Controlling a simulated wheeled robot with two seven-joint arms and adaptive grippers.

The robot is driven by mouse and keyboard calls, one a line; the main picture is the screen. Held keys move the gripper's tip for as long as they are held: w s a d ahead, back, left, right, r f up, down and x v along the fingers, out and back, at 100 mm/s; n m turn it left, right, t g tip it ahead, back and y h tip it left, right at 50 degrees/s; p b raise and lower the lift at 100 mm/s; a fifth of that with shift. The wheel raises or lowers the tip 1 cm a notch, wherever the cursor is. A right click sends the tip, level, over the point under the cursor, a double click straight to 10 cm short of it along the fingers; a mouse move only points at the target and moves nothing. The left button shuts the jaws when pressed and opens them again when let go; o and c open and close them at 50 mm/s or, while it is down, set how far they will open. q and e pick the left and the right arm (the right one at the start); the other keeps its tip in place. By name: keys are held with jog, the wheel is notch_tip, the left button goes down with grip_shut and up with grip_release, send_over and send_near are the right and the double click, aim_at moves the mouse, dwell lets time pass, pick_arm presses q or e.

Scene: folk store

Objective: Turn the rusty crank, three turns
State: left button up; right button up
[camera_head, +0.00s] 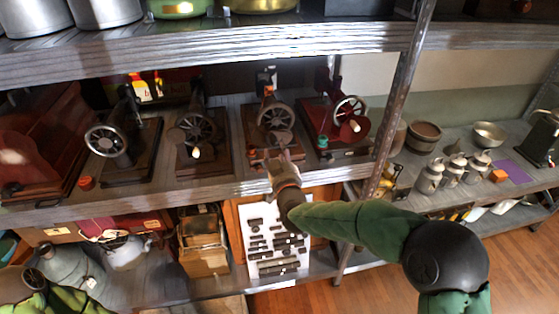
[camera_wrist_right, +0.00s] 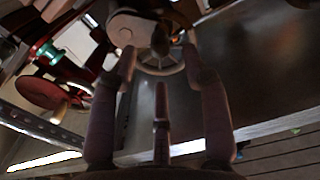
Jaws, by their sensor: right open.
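A row of old hand-crank sewing machines stands on the middle shelf. My right gripper (camera_head: 281,160) reaches up to the front of the third one, just below its spoked handwheel (camera_head: 275,117). In the right wrist view the right gripper's fingers (camera_wrist_right: 160,62) are apart with nothing held between them. A wheel (camera_wrist_right: 165,68), a pale round disc (camera_wrist_right: 128,30) and a small brownish knob (camera_wrist_right: 160,40) lie just beyond the fingertips. I cannot tell whether that knob belongs to the rusty crank or whether a finger touches it.
A red sewing machine (camera_head: 347,118) stands close on the right, and a dark one (camera_head: 193,130) on the left. The upper shelf (camera_head: 250,45) hangs above. A metal post (camera_head: 400,100) stands right of the machines. A white board with dark pieces (camera_head: 272,240) is below.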

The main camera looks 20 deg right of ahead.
aim_at(275, 145)
jog(key=shift+x, duration=2.9)
jog(key=c, duration=0.9)
